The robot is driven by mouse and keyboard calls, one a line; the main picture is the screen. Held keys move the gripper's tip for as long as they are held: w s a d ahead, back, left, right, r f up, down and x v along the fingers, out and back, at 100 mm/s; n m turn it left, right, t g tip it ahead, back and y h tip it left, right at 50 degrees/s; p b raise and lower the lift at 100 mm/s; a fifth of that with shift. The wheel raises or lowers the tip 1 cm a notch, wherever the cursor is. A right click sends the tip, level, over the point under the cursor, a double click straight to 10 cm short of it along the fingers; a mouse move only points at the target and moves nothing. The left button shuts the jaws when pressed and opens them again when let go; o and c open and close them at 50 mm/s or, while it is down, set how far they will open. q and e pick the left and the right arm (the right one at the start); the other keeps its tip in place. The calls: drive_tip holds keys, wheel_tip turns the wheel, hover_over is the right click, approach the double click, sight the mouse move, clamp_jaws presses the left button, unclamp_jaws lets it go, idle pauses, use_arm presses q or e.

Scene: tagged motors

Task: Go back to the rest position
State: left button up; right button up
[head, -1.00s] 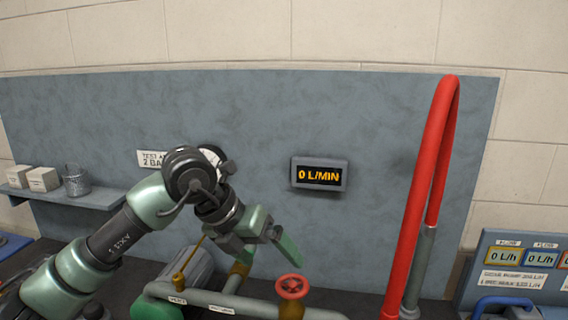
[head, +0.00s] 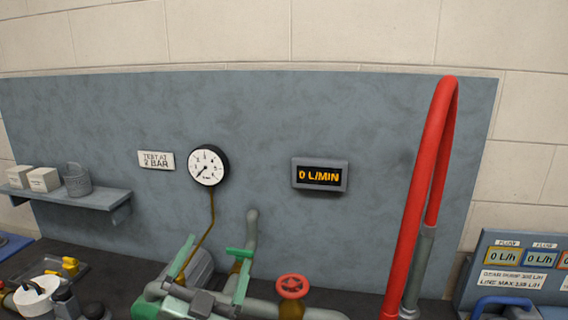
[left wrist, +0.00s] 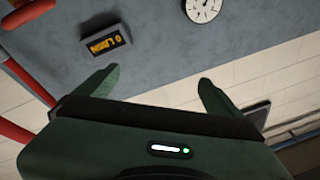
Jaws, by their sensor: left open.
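My left gripper (head: 218,247) is low in the head view, with its two green fingers spread and nothing between them. It shows in front of the pipes and the grey motor-like cylinder (head: 201,268) on the bench. I cannot tell whether it touches any of them. In the left wrist view the open fingers (left wrist: 157,80) point toward the wall panel, with empty space between them. My right gripper is in neither view.
A red valve wheel (head: 292,286) is right of the gripper. A tall red pipe (head: 412,200) rises farther right. A round gauge (head: 208,165) and a display reading 0 L/MIN (head: 320,175) are on the grey panel (head: 270,120). A shelf (head: 95,199) is at left.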

use_arm(q)
drive_tip(key=s+a+f+n+g+y, duration=0.1)
drive_tip(key=s+a+f+n+g, duration=0.2)
drive_tip(key=f, duration=0.4)
drive_tip(key=s+a+f+n+g+y, duration=0.15)
drive_tip(key=s+f+g, duration=0.25)
drive_tip(key=f, duration=0.4)
drive_tip(key=s+a+f+n+g+y, duration=0.1)
drive_tip(key=s+a+f+g+y, duration=0.2)
drive_tip(key=f, duration=0.4)
drive_tip(key=s+f+g+h, duration=0.1)
drive_tip(key=s+f+g, duration=0.35)
drive_tip(key=s, duration=0.55)
drive_tip(key=s+f+g+h, duration=0.1)
drive_tip(key=s+f+g, duration=0.2)
drive_tip(key=s+f, duration=0.5)
wheel_tip(320, 180, down, 29)
drive_tip(key=s+g+b, duration=0.1)
drive_tip(key=s+b, duration=0.2)
drive_tip(key=b, duration=0.3)
drive_tip(key=s+a+f+b, duration=0.1)
drive_tip(key=s+f+b, duration=0.1)
drive_tip(key=s+f, duration=0.6)
drive_tip(key=s+a+f+g+b, duration=0.1)
drive_tip(key=s+a+f+b, duration=0.1)
drive_tip(key=s+f, duration=0.6)
wheel_tip(320, 180, down, 5)
drive_tip(key=shift+s+f, duration=0.1)
drive_tip(key=shift+s, duration=0.15)
